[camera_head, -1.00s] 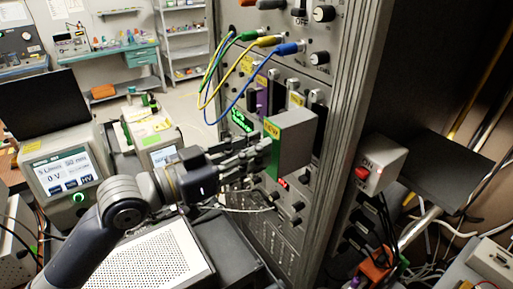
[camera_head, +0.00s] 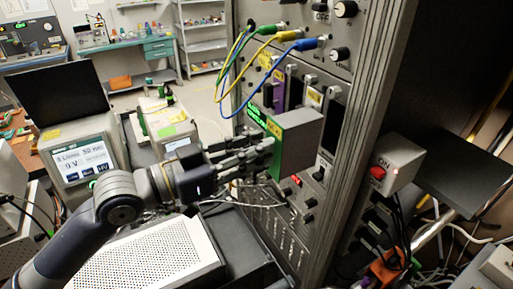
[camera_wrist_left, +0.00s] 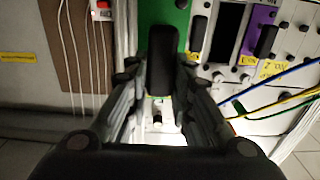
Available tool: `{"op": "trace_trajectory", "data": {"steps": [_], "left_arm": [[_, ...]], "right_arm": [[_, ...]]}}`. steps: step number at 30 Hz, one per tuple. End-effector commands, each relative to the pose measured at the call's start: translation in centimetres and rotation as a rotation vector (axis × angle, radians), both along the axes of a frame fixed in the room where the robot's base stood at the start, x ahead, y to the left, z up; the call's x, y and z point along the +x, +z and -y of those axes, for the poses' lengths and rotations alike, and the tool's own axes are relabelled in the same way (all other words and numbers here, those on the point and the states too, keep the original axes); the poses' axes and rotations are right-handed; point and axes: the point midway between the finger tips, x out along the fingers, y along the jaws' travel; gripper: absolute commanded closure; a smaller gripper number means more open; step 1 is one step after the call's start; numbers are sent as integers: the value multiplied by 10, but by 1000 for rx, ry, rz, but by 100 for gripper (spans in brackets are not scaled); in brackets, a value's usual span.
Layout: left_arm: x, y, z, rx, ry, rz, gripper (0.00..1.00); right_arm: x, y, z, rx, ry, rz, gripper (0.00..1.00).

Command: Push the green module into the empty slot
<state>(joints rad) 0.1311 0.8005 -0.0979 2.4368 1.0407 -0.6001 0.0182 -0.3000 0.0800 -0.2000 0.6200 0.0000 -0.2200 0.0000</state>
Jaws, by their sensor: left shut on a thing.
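The green module (camera_head: 302,138) has a green front plate and a grey box body. My left gripper (camera_head: 268,152) is shut on its front and holds it in front of the rack. In the left wrist view the green plate (camera_wrist_left: 165,12) is at the top, with its black handle (camera_wrist_left: 160,60) between the fingers of my gripper (camera_wrist_left: 158,82). A dark slot opening (camera_head: 331,118) shows in the rack just behind the module. A dark opening also shows in the wrist view (camera_wrist_left: 227,33), right of the green plate. The module partly hides the rack. My right gripper is not in view.
The rack (camera_head: 345,75) holds a purple module (camera_head: 280,90) beside the opening. Green, yellow and blue cables (camera_head: 262,65) hang from its upper panel near the module. A grey switch box (camera_head: 392,158) with a red button is on the right. A perforated box (camera_head: 150,255) lies below my arm.

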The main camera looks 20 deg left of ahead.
Motion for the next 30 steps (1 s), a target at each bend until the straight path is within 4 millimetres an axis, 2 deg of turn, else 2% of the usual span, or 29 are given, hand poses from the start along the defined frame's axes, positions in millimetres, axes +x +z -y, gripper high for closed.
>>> {"op": "trace_trajectory", "data": {"steps": [13,17,24,30], "left_arm": [[-1,1,-1,-2,0,4,100],[8,-2,-8,-4,5,1,100],[49,-10,-47,-13,16,5,100],[80,-6,-86,-14,10,13,100]], "right_arm": [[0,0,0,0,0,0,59],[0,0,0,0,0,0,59],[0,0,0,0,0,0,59],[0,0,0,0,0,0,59]]}}
